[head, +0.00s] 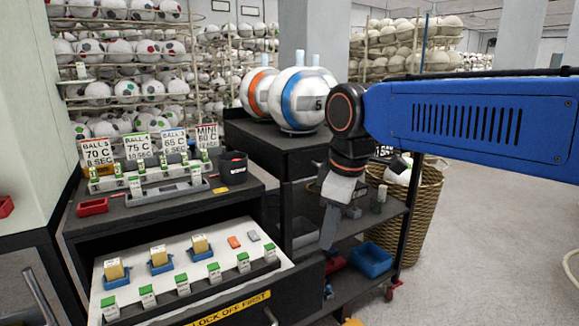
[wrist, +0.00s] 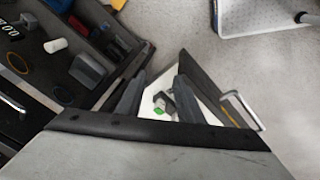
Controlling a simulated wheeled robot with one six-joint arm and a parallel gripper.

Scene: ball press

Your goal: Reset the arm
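My blue arm (head: 470,115) reaches in from the right in the head view, with its dark wrist bent downward. My gripper (head: 328,240) hangs beside the dark cart, to the right of the open drawer, seen nearly edge-on. In the wrist view my gripper (wrist: 158,92) shows two dark fingers spread apart with nothing held between them. A small green-and-white piece (wrist: 162,108) shows through the gap, on the white drawer floor.
The open drawer (head: 190,262) holds yellow blocks in blue trays and several green-topped pieces. The dark cart (head: 292,145) carries large balls on top. A blue bin (head: 371,260) sits on its lower shelf, with a wicker basket (head: 425,205) behind. The floor at right is clear.

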